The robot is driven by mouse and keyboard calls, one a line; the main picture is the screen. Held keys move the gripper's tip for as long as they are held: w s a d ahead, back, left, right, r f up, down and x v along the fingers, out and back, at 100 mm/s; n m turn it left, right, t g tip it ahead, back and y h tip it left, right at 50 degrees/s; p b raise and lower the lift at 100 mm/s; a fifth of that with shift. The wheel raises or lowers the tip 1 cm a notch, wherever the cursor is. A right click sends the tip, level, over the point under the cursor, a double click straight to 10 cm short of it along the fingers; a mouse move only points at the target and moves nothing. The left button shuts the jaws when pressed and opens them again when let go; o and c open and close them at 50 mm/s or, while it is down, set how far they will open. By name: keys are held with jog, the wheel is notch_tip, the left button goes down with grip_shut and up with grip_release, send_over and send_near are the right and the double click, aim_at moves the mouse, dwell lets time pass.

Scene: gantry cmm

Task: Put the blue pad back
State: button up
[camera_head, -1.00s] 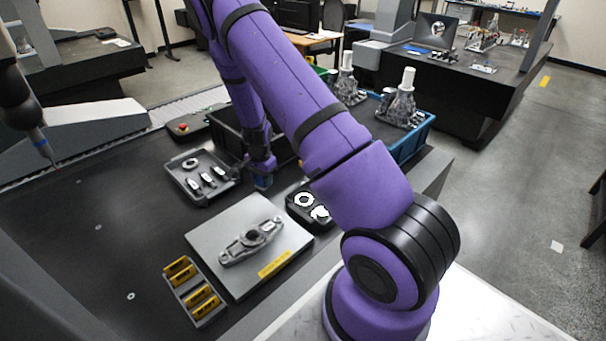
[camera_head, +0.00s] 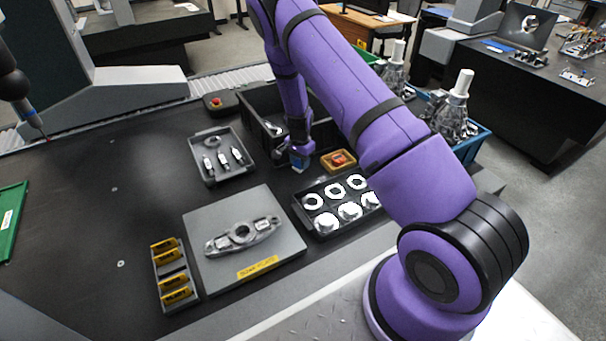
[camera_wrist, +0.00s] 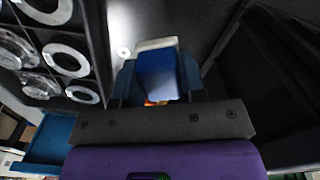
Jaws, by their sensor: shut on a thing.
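The blue pad (camera_wrist: 157,75) is between the two fingers of my gripper (camera_wrist: 156,86) in the wrist view. It is a small blue block with a pale edge at its far end. My gripper (camera_head: 299,155) is shut on it and points down over the dark table, between the black bin and the tray of rings. In the head view the pad (camera_head: 299,164) shows as a small blue patch at the fingertips. I cannot tell whether it touches the table.
A black tray of metal rings (camera_head: 322,233) lies just in front of my gripper. A black bin (camera_head: 258,118) stands behind it. A parts tray (camera_head: 207,178) and a grey plate (camera_head: 212,275) with a casting lie left.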

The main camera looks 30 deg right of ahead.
aim_at(300, 180)
jog(key=shift+f, duration=2.9)
jog(key=shift+f, duration=0.15)
jog(key=o, duration=0.9)
